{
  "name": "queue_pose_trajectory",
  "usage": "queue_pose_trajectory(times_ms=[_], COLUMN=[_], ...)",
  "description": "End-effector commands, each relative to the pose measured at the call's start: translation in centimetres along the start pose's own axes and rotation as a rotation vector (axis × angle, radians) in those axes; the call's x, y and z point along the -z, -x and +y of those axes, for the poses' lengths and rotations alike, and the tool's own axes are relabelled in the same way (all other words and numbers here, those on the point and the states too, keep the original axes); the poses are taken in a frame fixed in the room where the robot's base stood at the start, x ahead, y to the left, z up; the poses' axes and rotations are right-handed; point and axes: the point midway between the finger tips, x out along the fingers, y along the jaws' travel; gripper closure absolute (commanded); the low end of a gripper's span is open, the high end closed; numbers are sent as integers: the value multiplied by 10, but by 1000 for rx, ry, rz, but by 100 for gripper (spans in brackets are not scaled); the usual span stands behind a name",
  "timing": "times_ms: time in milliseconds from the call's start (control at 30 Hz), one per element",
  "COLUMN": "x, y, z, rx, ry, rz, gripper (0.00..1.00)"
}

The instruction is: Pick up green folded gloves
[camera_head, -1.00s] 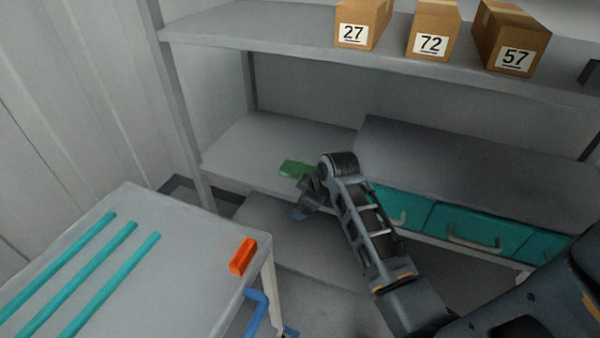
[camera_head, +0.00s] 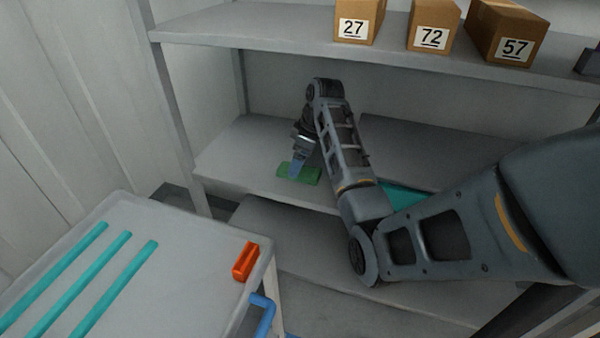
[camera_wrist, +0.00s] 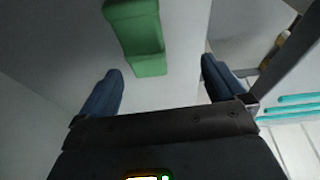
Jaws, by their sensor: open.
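The green folded gloves (camera_head: 307,174) lie on the middle shelf near its front edge, left of the teal drawers. In the wrist view the gloves (camera_wrist: 138,38) show as a green folded strip beyond and between the two blue fingers. My gripper (camera_head: 297,172) points down over the gloves in the head view and hides part of them. In the wrist view my gripper (camera_wrist: 160,90) has its fingers wide apart with nothing between the tips. I cannot tell the exact height of the fingertips above the shelf.
The upper shelf (camera_head: 250,35) holds boxes labelled 27 (camera_head: 358,22), 72 (camera_head: 434,28) and 57 (camera_head: 508,32). A grey table (camera_head: 190,275) with teal strips and an orange block (camera_head: 245,262) stands at front left. Teal drawers (camera_head: 405,197) are partly hidden by my arm. The shelf's left part is clear.

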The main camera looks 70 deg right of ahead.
Motion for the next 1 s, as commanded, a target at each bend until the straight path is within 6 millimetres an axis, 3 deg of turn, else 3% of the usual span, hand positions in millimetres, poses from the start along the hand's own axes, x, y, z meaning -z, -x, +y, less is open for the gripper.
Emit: queue_pose_trajectory(times_ms=[100,233,800,1000], x=[-2,-4,-4,-5], y=[12,10,-56,-62], z=[15,20,16,16], rx=[14,23,24,22], ry=[-22,-32,-30,-31], rz=[-18,-29,-29,-28], gripper=[2,2,2,2])
